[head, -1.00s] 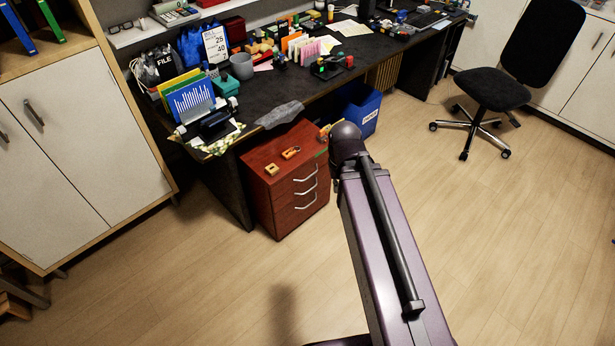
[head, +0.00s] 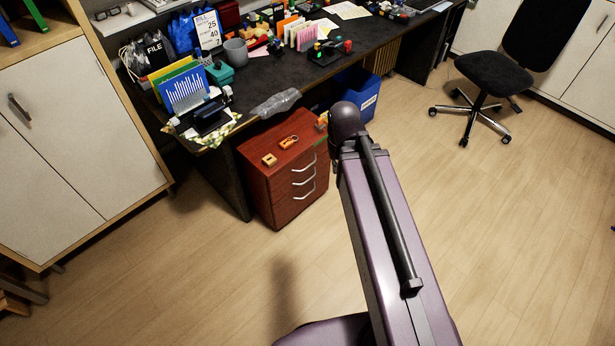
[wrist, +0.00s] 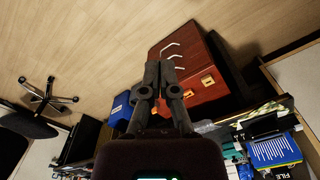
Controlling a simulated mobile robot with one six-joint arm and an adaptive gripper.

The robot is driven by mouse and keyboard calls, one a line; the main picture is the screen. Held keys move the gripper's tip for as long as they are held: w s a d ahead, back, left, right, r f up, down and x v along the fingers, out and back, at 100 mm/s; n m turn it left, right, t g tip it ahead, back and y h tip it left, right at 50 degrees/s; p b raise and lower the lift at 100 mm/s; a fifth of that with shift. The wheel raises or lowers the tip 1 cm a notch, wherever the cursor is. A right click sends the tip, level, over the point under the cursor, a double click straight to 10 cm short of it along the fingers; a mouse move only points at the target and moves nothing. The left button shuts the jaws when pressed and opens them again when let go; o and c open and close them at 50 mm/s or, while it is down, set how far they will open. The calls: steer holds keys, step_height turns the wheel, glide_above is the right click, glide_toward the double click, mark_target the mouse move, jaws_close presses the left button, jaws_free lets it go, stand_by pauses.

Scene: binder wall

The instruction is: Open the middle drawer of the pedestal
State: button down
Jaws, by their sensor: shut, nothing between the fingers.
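The pedestal (head: 262,201) is a reddish-brown wooden drawer unit under the front edge of the desk. Its front has three silver bow handles, and the middle drawer's handle (head: 303,180) lies between the other two. All drawers look closed. In the wrist view the pedestal (wrist: 203,91) appears upside down, right of and beyond the fingers, with its handles at its upper left. My gripper (wrist: 158,66) is shut and empty, apart from the pedestal as far as I can tell. In the head view my arm hides the gripper.
A tape-like yellow item (head: 269,160) and an orange item (head: 289,142) lie on the pedestal top. A blue bin (head: 361,97) stands right of it under the cluttered desk (head: 262,78). An office chair (head: 490,75) is at the far right. The wooden floor in front is clear.

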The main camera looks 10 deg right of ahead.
steer(key=w+f+n+t+y+b, duration=0.2)
steer(key=w+f+b, duration=0.6)
steer(key=f+b, duration=0.5)
steer(key=w+f+n+t+y+b, duration=0.1)
steer(key=w+f+n+b, duration=0.1)
steer(key=w+f+b, duration=0.9)
steer(key=n+t+y+b, duration=0.2)
steer(key=n+t+b, duration=0.15)
steer(key=b, duration=2.35)
glide_toward(304, 176)
steer(key=d+f+v, duration=0.1)
steer(key=v, duration=0.3)
steer(key=shift+a+r, duration=0.1)
steer(key=shift+a, duration=0.2)
steer(key=shift+a+b, duration=0.1)
steer(key=shift+b, duration=0.2)
steer(key=shift+b+x, duration=3.6)
steer(key=shift+x, duration=1.35)
steer(key=shift+r, duration=0.1)
